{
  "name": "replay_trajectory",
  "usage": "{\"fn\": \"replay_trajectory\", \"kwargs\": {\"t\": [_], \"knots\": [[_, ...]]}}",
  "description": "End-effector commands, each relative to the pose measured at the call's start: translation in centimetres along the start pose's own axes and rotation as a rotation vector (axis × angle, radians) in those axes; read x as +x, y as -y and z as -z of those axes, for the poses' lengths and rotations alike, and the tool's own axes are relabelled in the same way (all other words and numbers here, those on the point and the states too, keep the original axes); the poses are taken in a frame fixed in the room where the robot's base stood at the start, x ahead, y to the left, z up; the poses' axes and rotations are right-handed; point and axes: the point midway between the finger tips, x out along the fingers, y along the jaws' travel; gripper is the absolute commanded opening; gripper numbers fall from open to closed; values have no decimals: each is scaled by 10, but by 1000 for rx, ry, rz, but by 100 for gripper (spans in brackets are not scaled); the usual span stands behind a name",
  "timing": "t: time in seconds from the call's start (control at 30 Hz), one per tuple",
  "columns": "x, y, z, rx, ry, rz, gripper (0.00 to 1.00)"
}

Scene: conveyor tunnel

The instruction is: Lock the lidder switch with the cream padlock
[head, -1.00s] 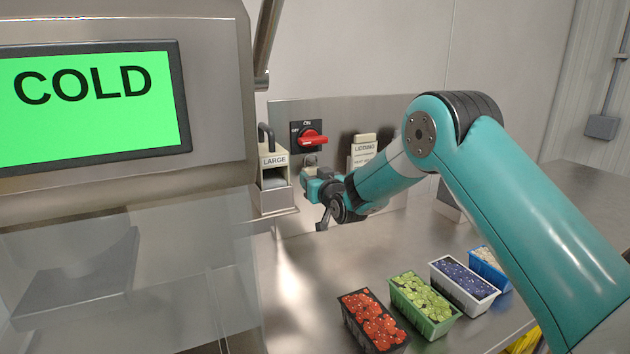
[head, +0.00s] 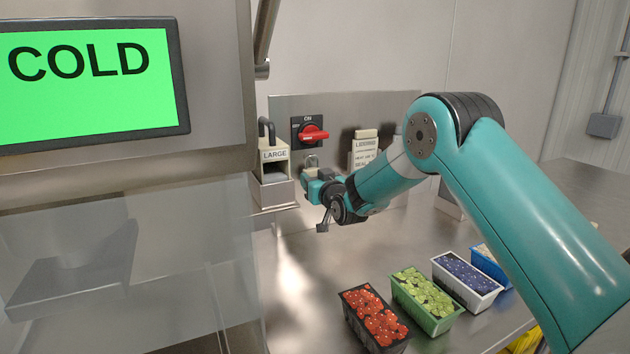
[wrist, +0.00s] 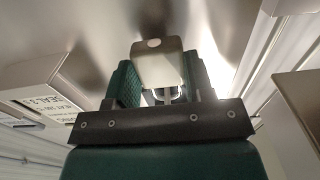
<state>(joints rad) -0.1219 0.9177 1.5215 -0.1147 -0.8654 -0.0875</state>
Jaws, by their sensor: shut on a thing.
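The lidder switch (head: 313,134) is a red rotary handle on a dark square plate, fixed to the steel back panel, with the handle lying sideways. "ON" is printed above it. My gripper (head: 312,182) is just below the switch, shut on a padlock (head: 311,161) whose shackle end points up towards the switch plate. In the wrist view the padlock body (wrist: 158,64) sits pale cream-grey between my two teal-and-black fingers (wrist: 160,90). Part of its metal ring shows below it. I cannot tell whether the shackle touches the switch.
A cream box labelled LARGE (head: 274,157) with a dark loop stands left of the switch. Several fruit punnets (head: 422,300) stand on the steel table (head: 300,300). A machine with a green COLD screen (head: 85,80) fills the left.

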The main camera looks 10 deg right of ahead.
Motion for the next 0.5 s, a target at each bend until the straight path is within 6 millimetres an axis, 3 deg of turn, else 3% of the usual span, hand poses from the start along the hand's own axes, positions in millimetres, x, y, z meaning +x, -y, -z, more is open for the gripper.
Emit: {"fn": "replay_trajectory", "kwargs": {"t": [0.2,0.23,0.3,0.33,0.5], "knots": [[0,0,-1,0,0,0,5],[0,0,-1,0,0,0,55],[0,0,-1,0,0,0,71],[0,0,-1,0,0,0,78],[0,0,-1,0,0,0,78]]}}
